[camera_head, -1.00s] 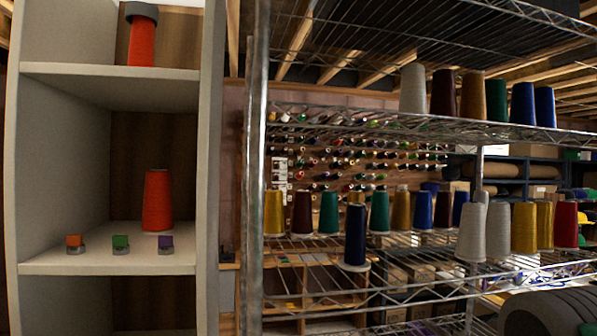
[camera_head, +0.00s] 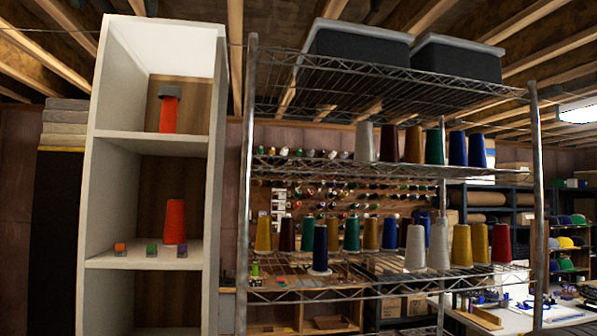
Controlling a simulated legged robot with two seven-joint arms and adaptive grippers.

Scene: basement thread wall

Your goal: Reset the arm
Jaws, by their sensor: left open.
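Neither of my grippers nor my arms can be made out in the head view now. In the white shelf unit (camera_head: 105,200) on the left, an orange-red thread cone (camera_head: 175,222) stands upright on the middle shelf. Three small blocks on grey discs sit along that shelf's front edge: an orange one (camera_head: 120,248), a green one (camera_head: 151,249) and a purple one (camera_head: 182,249). On the shelf above, another orange-red cone (camera_head: 168,118) has a grey cap-like piece (camera_head: 169,90) on its top.
A wire rack (camera_head: 247,200) stands right of the shelf unit, holding several coloured cones. Two dark bins (camera_head: 360,46) sit on its top. Behind it is a wall of thread spools (camera_head: 340,180). A cluttered table (camera_head: 515,318) is at lower right.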

